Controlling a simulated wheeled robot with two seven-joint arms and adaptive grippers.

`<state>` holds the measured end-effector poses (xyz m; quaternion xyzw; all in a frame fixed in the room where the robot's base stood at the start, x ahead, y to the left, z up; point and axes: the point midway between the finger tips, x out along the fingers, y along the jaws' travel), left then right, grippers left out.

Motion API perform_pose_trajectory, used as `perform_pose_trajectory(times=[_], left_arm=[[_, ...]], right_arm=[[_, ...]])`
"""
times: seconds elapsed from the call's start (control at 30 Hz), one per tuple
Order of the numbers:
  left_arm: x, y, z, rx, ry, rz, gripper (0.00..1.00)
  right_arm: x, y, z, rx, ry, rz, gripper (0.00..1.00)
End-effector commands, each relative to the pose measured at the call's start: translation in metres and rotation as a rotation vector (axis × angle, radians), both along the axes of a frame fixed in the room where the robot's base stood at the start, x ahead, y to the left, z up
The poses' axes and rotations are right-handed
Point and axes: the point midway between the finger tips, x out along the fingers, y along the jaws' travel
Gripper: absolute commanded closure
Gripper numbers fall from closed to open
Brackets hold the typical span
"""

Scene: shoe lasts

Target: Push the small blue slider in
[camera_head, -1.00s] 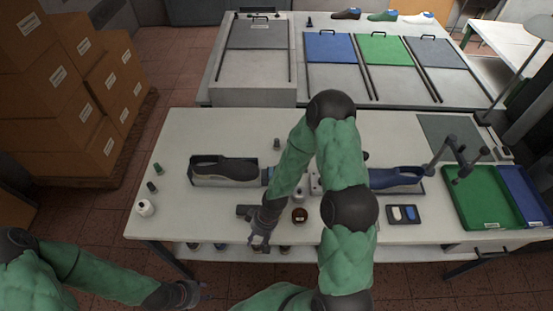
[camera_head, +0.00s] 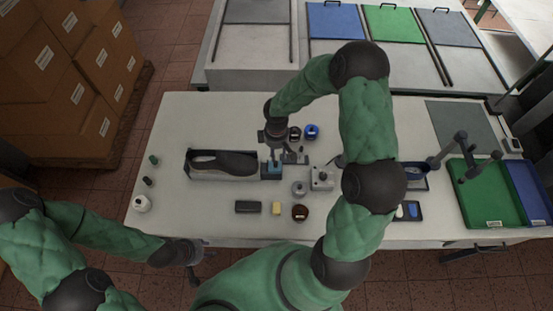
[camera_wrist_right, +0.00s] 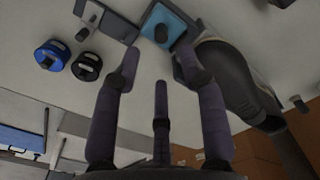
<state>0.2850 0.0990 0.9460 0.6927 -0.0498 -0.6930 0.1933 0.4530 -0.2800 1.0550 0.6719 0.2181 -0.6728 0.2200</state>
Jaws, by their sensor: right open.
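The small blue slider (camera_head: 272,174) is a blue block with a dark knob, at the right end of the long tray (camera_head: 196,176) with a dark shoe last (camera_head: 222,163). In the right wrist view the blue slider (camera_wrist_right: 183,27) is at the top, just beyond the fingertips. My right gripper (camera_head: 275,148) is above and just behind it in the head view. Its fingers (camera_wrist_right: 160,65) are spread, with nothing between them. Whether they touch the slider cannot be told. My left gripper (camera_head: 200,258) hangs off the table's front edge, fingers apart and empty.
A blue-topped jar (camera_head: 311,131) and a black one (camera_head: 295,134) stand right of my right gripper.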

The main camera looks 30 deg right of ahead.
Motion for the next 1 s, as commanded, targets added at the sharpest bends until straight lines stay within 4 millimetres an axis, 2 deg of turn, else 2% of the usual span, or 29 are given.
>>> perform_pose_trajectory(times=[0.2, 0.43, 0.6, 0.9, 0.93, 1.0], left_arm=[[0.000, 0.000, -0.001, 0.000, 0.000, 0.000, 0.60], [0.000, 0.000, -0.001, 0.000, -0.001, 0.000, 0.60], [0.000, 0.000, -0.001, 0.000, 0.000, 0.000, 0.60], [0.000, 0.000, -0.001, 0.000, -0.001, 0.000, 0.60], [0.000, 0.000, -0.001, 0.000, -0.001, 0.000, 0.60], [0.000, 0.000, -0.001, 0.000, -0.001, 0.000, 0.60]], right_arm=[[-0.001, 0.000, -0.041, 0.002, 0.003, 0.000, 0.58], [0.000, 0.000, -0.074, 0.002, 0.000, -0.001, 0.58], [0.000, 0.000, -0.085, 0.003, -0.002, -0.002, 0.58], [0.000, 0.000, -0.087, 0.003, -0.002, -0.002, 0.58], [0.000, 0.000, -0.087, 0.003, -0.002, -0.002, 0.61], [0.000, 0.000, -0.087, 0.003, -0.002, -0.002, 0.81]])
